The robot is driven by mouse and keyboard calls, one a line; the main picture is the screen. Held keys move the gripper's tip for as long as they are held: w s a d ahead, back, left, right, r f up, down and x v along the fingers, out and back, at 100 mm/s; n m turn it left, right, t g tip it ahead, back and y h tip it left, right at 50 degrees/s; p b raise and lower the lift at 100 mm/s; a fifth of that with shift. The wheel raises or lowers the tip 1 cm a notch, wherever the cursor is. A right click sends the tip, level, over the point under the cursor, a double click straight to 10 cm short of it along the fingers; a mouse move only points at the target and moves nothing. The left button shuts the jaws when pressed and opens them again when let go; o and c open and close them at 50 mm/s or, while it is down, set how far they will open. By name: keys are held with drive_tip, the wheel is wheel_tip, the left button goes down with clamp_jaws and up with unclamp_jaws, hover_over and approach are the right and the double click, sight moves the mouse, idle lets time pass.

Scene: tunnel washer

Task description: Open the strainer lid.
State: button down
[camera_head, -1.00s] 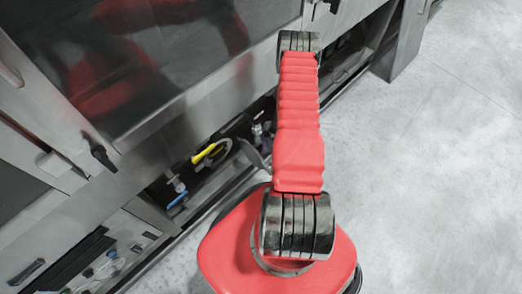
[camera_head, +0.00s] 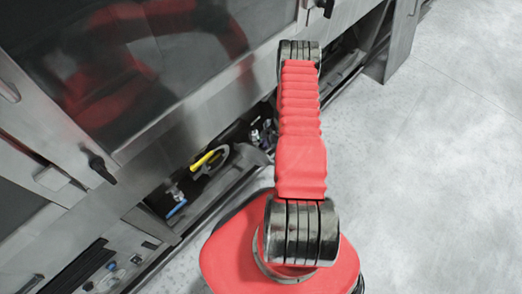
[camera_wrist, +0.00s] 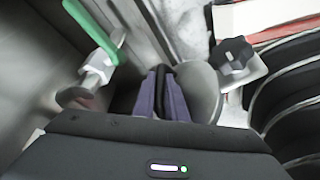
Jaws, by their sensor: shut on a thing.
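In the wrist view my gripper (camera_wrist: 161,92) has its two purple-grey fingers close together on a thin dark part between them. That part looks like a handle or edge, but the fingers cover most of it. A rounded grey metal body (camera_wrist: 202,92), possibly the strainer with its lid, is just right of the fingers. I cannot make out a separate lid or whether it is open. In the head view my gripper and the strainer do not show; my red arm reaches toward the washer's lower side.
In the wrist view a green valve handle (camera_wrist: 95,30) is at upper left, a black knob (camera_wrist: 232,55) right of the fingers, and black ribbed curves at far right. In the head view a yellow handle (camera_head: 205,161) and blue handle (camera_head: 176,208) sit low. The right floor (camera_head: 440,180) is clear.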

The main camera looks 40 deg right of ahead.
drive_tip(key=shift+w+a+r, duration=0.15)
drive_tip(key=shift+w+a, duration=0.05)
drive_tip(key=c, duration=2.1)
unclamp_jaws()
drive_tip(key=shift+s+d, duration=0.1)
drive_tip(key=shift+s, duration=0.05)
drive_tip(key=v, duration=1.3)
drive_tip(key=shift+s+d+r, duration=0.15)
drive_tip(key=shift+r, duration=0.05)
